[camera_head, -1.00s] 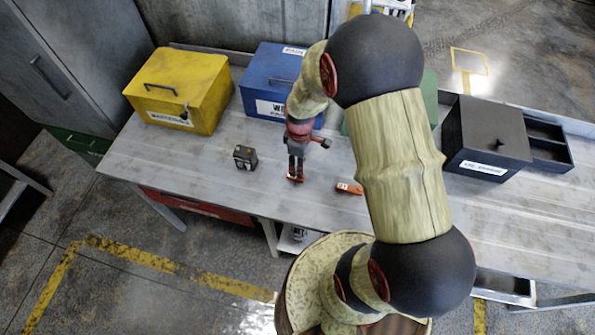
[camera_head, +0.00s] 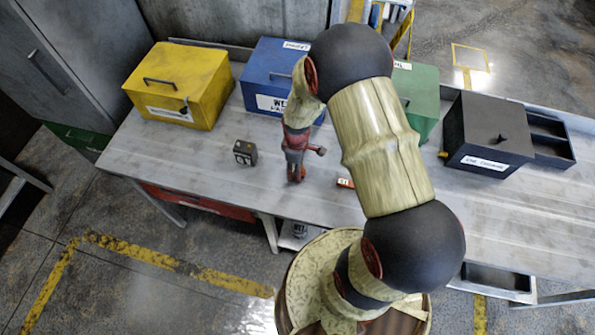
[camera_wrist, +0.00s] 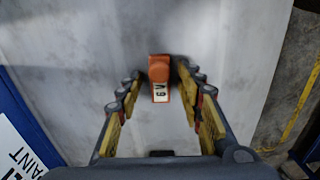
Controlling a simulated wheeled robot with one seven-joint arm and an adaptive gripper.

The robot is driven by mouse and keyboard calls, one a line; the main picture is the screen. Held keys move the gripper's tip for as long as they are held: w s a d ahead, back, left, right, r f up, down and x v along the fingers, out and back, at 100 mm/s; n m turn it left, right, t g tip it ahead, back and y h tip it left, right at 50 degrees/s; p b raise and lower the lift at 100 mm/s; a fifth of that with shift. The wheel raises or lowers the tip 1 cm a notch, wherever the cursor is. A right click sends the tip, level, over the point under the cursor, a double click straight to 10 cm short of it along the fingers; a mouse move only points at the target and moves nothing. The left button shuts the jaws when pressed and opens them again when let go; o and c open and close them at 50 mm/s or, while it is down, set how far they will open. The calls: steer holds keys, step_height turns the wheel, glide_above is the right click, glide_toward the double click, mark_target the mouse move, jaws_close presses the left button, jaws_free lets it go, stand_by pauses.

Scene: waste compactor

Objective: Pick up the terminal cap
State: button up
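In the wrist view the orange piece (camera_wrist: 159,69) shows a white label with dark characters. My gripper (camera_wrist: 159,76) is open, with a finger on either side of the orange piece in that picture and a gap beside each finger. In the head view my gripper (camera_head: 296,176) appears left of the piece; its exact height above the bench is hard to tell.
A dark block (camera_head: 245,153) stands on the bench left of my gripper. Yellow (camera_head: 180,85), blue (camera_head: 262,75), green (camera_head: 420,95) and black (camera_head: 490,135) boxes line the back. The bench's front edge is close by; bare bench lies between the block and my gripper.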

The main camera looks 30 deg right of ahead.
steer(key=c, duration=0.8)
steer(key=shift+r, duration=0.1)
steer(key=shift+c, duration=0.2)
